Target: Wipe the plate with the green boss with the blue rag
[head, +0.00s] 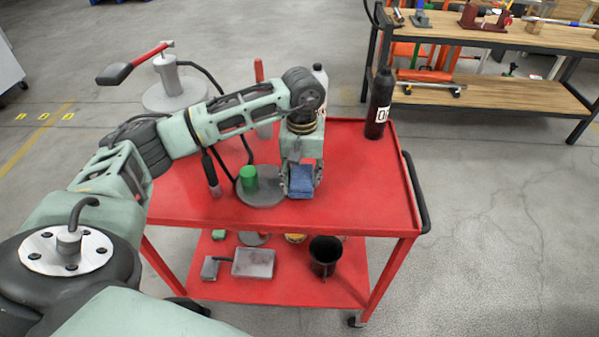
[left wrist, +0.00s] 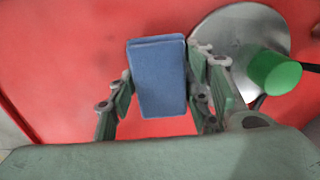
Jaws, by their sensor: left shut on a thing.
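The blue rag (head: 301,181) is a folded block held between the fingers of my left gripper (head: 302,178). In the left wrist view the rag (left wrist: 158,78) sits between both fingers of the gripper (left wrist: 162,100). The plate with the green boss (head: 262,190) is a round grey disc on the red cart top, just left of the rag. Its green boss (head: 249,178) stands up on its left part. In the left wrist view the plate (left wrist: 228,35) lies right of the rag. Whether the rag touches the plate's edge I cannot tell. My right gripper is not in view.
The red cart (head: 365,200) has free room on its right side. A dark bottle (head: 379,105) stands at its back right. A dark-handled tool (head: 212,175) is left of the plate. The lower shelf holds a black cup (head: 324,258) and a grey box (head: 253,262).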

